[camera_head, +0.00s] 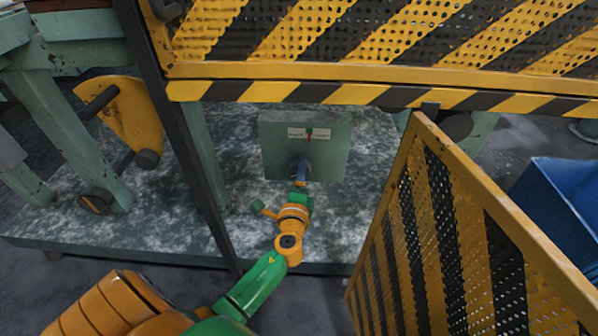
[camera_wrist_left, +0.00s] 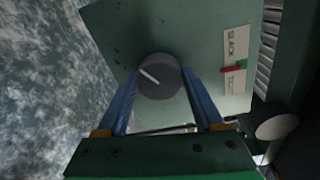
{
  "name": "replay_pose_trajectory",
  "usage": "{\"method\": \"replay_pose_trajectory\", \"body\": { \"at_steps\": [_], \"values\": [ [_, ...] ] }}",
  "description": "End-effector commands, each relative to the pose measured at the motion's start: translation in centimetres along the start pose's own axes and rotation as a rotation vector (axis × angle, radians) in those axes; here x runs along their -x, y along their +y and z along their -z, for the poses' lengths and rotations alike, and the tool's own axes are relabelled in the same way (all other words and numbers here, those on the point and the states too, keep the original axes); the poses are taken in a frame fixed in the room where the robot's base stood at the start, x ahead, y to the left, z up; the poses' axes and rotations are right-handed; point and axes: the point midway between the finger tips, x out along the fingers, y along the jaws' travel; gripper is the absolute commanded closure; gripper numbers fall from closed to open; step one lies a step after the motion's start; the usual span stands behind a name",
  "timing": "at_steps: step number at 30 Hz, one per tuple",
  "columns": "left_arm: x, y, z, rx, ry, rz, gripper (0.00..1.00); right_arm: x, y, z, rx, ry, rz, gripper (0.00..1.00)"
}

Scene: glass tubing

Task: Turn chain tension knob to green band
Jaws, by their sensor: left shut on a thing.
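A dark grey round knob (camera_wrist_left: 160,76) with a pale pointer line sticks out of a green panel (camera_head: 332,146). In the head view the knob (camera_head: 299,166) is low on the panel, partly hidden by my gripper. My left gripper (camera_head: 300,181) is shut on the knob, with a blue finger on each side of it in the wrist view (camera_wrist_left: 160,88). A white gauge label (camera_wrist_left: 235,80), reading SLACK and TIGHT, carries a green band (camera_wrist_left: 243,64) and a red needle (camera_wrist_left: 229,70). The needle is close to the band; I cannot tell whether it lies fully within it. My right gripper is out of view.
A yellow-black striped guard (camera_head: 380,94) hangs above the panel. An open mesh gate (camera_head: 430,220) stands to the right of my left arm. A dark post (camera_head: 185,130) stands left. A blue bin (camera_head: 560,210) is at far right.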

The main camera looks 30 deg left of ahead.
Motion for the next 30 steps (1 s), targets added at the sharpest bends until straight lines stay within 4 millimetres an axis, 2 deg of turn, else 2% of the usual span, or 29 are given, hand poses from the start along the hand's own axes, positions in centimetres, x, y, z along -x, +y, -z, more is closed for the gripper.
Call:
{"method": "replay_pose_trajectory", "body": {
  "at_steps": [21,22,24,25,30],
  "values": [
    [0.03,0.10,0.05,-0.062,-0.002,-0.005,0.87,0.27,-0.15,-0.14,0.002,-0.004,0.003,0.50],
    [0.03,0.10,0.05,-0.062,-0.002,-0.005,0.23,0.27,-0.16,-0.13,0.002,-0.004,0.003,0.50],
    [0.03,0.08,0.05,-0.061,-0.002,-0.005,0.04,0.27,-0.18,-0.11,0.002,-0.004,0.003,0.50],
    [0.02,0.08,0.04,-0.062,-0.002,-0.005,0.01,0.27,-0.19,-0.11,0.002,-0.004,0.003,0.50],
    [0.01,0.04,0.03,-0.061,-0.003,-0.004,0.01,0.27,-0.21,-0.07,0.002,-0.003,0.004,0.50]
  ]
}}
